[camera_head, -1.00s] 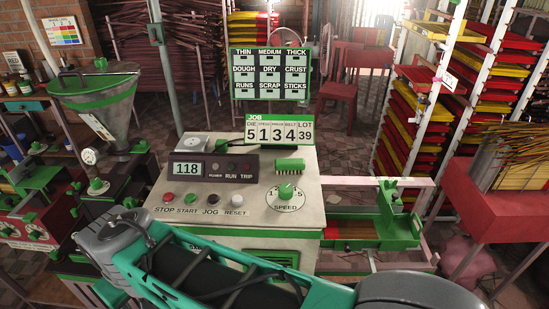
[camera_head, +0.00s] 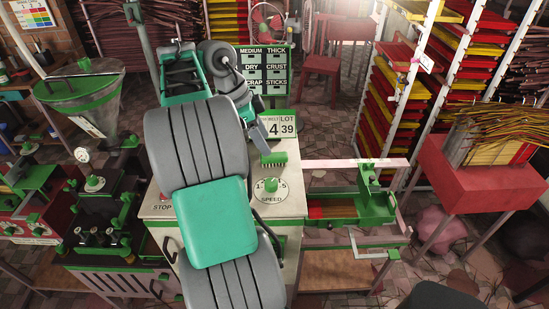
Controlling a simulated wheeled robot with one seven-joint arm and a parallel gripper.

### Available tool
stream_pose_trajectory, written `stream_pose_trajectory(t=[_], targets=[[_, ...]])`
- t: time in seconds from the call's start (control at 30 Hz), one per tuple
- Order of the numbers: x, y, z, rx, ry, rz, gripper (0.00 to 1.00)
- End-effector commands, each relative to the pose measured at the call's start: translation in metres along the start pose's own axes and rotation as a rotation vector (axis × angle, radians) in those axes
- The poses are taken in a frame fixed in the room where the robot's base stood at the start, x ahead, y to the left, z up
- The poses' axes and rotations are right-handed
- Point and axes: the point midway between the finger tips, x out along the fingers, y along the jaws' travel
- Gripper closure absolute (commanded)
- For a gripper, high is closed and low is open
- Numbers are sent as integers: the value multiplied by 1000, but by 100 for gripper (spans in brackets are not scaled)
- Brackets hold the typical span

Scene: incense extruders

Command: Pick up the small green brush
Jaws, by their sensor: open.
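The small green brush (camera_head: 273,158) lies on the pale top of the control console (camera_head: 292,205), bristles facing down toward the speed dial (camera_head: 269,190). My arm rises over the console and bends down at the wrist. My gripper (camera_head: 261,146) points downward just above and left of the brush, close to its left end. It is open, and nothing shows held in it. The fingertips are small and partly hidden by my arm, so I cannot tell whether they touch the brush.
My arm hides most of the console's left side and its buttons. A job number sign (camera_head: 281,126) stands right behind the brush. A green and red conveyor frame (camera_head: 345,206) is to the right. A metal hopper (camera_head: 80,100) stands to the left.

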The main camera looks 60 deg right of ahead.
Motion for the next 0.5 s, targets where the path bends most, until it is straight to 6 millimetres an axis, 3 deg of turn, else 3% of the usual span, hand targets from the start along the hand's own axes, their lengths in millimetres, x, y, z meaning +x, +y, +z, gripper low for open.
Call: stream_pose_trajectory(t=[0.5], targets=[[76,-8,4,14,1,3,45]])
